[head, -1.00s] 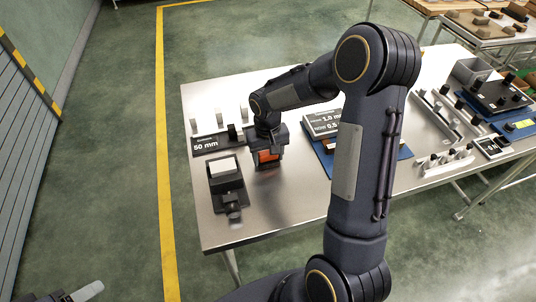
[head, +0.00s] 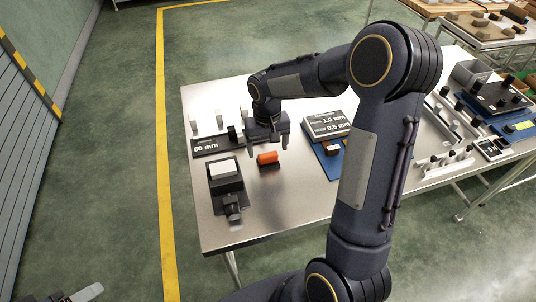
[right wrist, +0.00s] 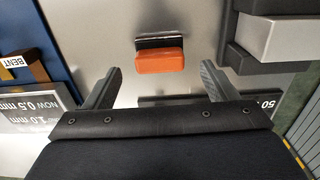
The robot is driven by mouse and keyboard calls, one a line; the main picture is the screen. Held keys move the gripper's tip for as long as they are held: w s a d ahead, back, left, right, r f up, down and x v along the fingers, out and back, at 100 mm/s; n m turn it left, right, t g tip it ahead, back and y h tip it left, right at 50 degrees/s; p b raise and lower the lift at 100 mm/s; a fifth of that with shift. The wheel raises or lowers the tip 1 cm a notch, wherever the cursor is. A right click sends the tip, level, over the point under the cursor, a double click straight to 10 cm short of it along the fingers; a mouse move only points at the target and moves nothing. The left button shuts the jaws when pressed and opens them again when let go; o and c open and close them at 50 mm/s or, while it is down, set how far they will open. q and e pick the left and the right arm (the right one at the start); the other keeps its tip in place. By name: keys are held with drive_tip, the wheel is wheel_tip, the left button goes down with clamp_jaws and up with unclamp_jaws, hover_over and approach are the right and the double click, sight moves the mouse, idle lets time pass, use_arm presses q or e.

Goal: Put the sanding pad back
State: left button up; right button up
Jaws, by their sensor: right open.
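The sanding pad (head: 267,158), an orange block with a dark underside, lies on the steel table to the right of the black vise-like fixture. It also shows in the right wrist view (right wrist: 160,60). My right gripper (head: 267,148) is open and empty, raised above the pad. In the right wrist view its fingers (right wrist: 160,70) are spread to either side of the pad, clear of it. Part of my left gripper (head: 86,292) shows at the bottom left corner, away from the table; its jaw opening cannot be made out.
The black fixture (head: 228,190) holds a pale block (head: 224,168). A "50 mm" sign (head: 206,147) stands behind it. A sign with 1.0 and 0.5 mm (head: 327,124) and a blue mat (head: 327,160) lie to the right. The table's front is bare.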

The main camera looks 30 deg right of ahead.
sight(268, 154)
wheel_tip(268, 154, up, 7)
drive_tip(key=s+a+r+t+y, duration=0.1)
drive_tip(key=s+r, duration=0.2)
drive_tip(key=s, duration=0.3)
drive_tip(key=s+a+r+t+y, duration=0.1)
drive_tip(key=s+a+r+t, duration=0.15)
drive_tip(key=s, duration=0.45)
drive_tip(key=s+a+f+n+t+y, duration=0.1)
drive_tip(key=s+a+t, duration=0.1)
drive_tip(key=s, duration=0.7)
drive_tip(key=shift+a+y, duration=0.4)
drive_tip(key=shift+a, duration=0.5)
